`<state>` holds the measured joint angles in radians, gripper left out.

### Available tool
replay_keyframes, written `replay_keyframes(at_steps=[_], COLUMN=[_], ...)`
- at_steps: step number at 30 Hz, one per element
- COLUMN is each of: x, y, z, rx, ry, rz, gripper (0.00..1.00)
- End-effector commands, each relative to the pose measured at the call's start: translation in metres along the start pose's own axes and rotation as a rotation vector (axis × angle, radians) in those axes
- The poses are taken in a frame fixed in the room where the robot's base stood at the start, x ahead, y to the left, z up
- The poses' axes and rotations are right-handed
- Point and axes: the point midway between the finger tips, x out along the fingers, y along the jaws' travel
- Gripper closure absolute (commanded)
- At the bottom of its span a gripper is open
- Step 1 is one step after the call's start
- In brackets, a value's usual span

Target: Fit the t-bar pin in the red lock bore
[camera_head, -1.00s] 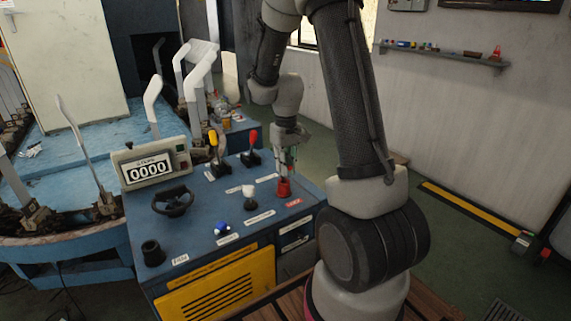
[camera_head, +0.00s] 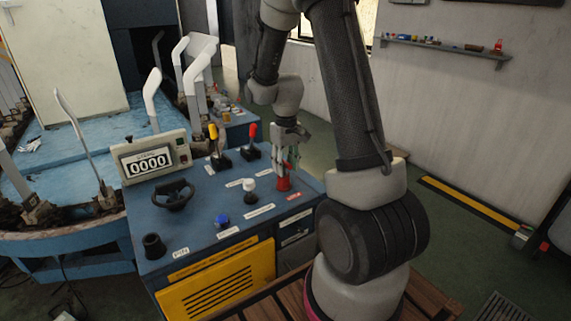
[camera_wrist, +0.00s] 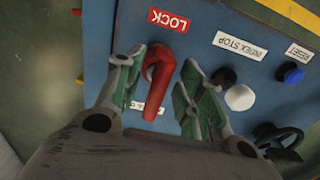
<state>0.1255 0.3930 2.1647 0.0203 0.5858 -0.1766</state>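The red lock piece (camera_head: 283,183) stands upright at the console's right front corner, near the red LOCK label. In the wrist view the red piece (camera_wrist: 158,78) has a rounded top and a narrower length reaching towards the picture's bottom. I cannot tell the t-bar pin from the bore there, and the bore's opening is not clear. My gripper (camera_head: 286,160) is just above it, pointing down. In the wrist view my gripper (camera_wrist: 160,75) has its green-padded fingers apart on either side of the red piece, with gaps showing.
A white knob (camera_head: 249,186), a blue button (camera_head: 222,221) and a black handwheel (camera_head: 173,196) stand on the blue console (camera_head: 200,236). Yellow (camera_head: 213,132) and red (camera_head: 252,130) levers stand behind. The counter box (camera_head: 151,159) reads 0000.

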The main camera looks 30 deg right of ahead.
Motion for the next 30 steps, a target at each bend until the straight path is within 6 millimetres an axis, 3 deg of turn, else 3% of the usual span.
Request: replay_keyframes(at_steps=[10,22,30], x=[-0.009,-0.092,-0.119], y=[0.000,0.000,0.000], z=[0.000,-0.001,0.000], rx=[0.000,0.000,0.000], ry=[0.001,0.004,0.000], rz=[0.000,0.001,0.000], gripper=[0.62,0.62,0.62])
